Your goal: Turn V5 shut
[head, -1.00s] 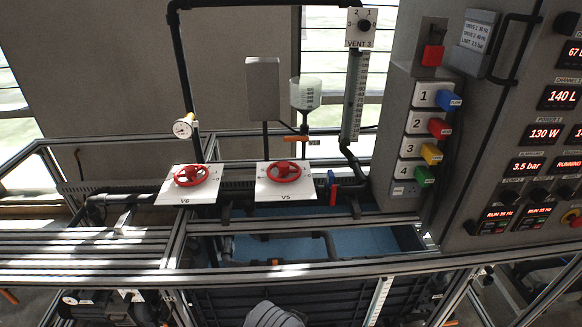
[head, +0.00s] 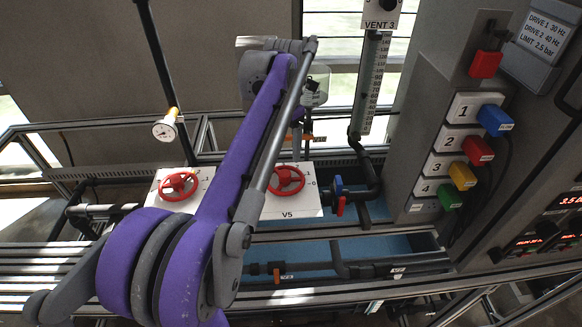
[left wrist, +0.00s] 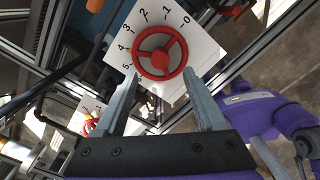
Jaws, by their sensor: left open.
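V5 is a red handwheel (head: 287,181) on a white plate (head: 300,208) marked V5, partly covered by my purple left arm in the head view. The remaining gap to the wheel is hard to judge. In the head view its fingers cannot be made out. My right gripper is not in view.
A second red handwheel (head: 179,186) is left of V5, beyond my arm. Right of V5 are a blue and red valve handle (head: 339,196) and a panel with coloured plugs (head: 464,176). A metal rail runs in front.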

